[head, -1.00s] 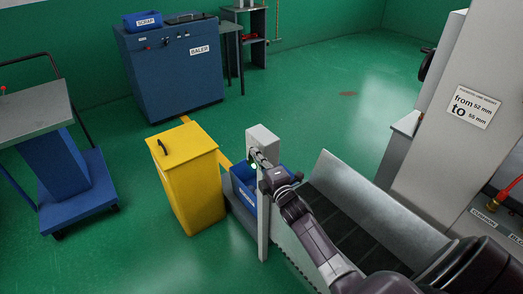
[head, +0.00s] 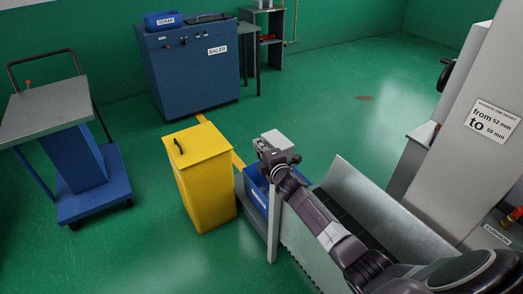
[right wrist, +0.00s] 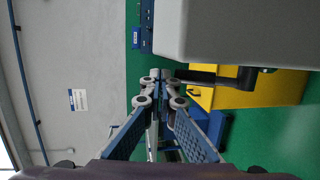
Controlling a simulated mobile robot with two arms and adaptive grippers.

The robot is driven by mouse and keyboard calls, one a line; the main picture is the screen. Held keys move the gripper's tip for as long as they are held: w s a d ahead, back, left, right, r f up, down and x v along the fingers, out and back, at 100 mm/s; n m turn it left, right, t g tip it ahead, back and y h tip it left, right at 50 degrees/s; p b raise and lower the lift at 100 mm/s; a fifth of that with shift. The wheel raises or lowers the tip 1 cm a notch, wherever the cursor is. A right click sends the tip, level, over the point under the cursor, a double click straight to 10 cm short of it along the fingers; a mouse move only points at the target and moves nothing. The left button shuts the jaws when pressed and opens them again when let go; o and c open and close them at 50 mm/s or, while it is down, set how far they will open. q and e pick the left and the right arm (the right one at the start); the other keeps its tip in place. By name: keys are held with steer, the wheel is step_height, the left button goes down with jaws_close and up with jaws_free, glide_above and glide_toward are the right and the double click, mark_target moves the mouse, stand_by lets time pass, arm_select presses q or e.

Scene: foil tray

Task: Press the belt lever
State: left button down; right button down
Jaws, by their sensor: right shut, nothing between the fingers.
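The grey control box (head: 277,139) stands on a post beside the conveyor. My right gripper (head: 262,146) is at its left front edge and hides part of it. In the right wrist view the box (right wrist: 235,30) fills the upper right. A dark bar with a rounded end, which looks like the belt lever (right wrist: 215,79), sticks out just below the box. My right gripper's fingertips (right wrist: 160,85) are together and empty, close to the bar's left end; I cannot tell whether they touch it. The lever is hidden in the head view. My left gripper is out of view.
A yellow bin (head: 205,175) stands left of the post, with a blue crate (head: 258,190) between. The conveyor (head: 350,185) runs under my right arm. A blue baler (head: 190,65) and a cart (head: 85,170) stand farther off. Green floor between them is clear.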

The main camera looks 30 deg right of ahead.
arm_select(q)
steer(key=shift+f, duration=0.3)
arm_select(e)
steer(key=shift+w+f, duration=0.1)
steer(key=shift+w, duration=0.25)
